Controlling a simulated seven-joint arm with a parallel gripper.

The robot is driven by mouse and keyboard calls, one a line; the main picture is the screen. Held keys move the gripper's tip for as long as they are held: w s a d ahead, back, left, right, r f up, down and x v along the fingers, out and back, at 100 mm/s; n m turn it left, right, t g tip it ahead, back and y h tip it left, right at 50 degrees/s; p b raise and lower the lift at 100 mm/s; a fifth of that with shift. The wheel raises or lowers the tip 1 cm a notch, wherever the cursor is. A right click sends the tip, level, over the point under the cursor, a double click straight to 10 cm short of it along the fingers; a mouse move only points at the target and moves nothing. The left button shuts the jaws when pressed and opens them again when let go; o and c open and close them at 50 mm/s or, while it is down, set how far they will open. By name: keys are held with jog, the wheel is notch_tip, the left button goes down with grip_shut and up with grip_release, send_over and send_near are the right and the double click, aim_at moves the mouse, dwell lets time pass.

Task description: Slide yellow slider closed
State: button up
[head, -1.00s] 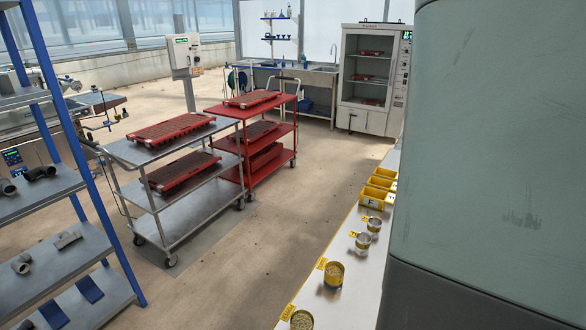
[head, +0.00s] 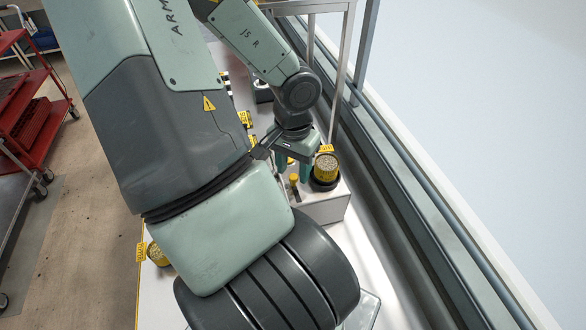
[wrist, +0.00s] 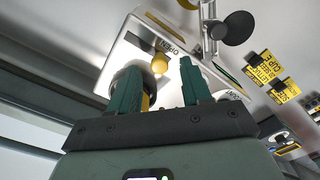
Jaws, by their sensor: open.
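The yellow slider knob (wrist: 160,63) shows in the wrist view, on a pale box (wrist: 118,58) with small dark lettering. In the head view a small yellow knob (head: 293,179) shows just below my gripper (head: 290,160). In the wrist view my gripper (wrist: 158,70) has its two green fingers apart, pointing at the box. The knob appears between the fingertips, with no visible contact. I cannot tell how deep the fingers reach. The slider's track is partly hidden by the fingers.
A yellow cup of seeds (head: 326,164) stands in a dark ring close beside my gripper. A metal post with a dark round knob (wrist: 238,28) rises by the box. Yellow labels (wrist: 264,68) are to the right. A window rail (head: 400,170) runs along the right.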

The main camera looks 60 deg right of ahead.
jog(key=shift+f, duration=0.55)
grip_shut()
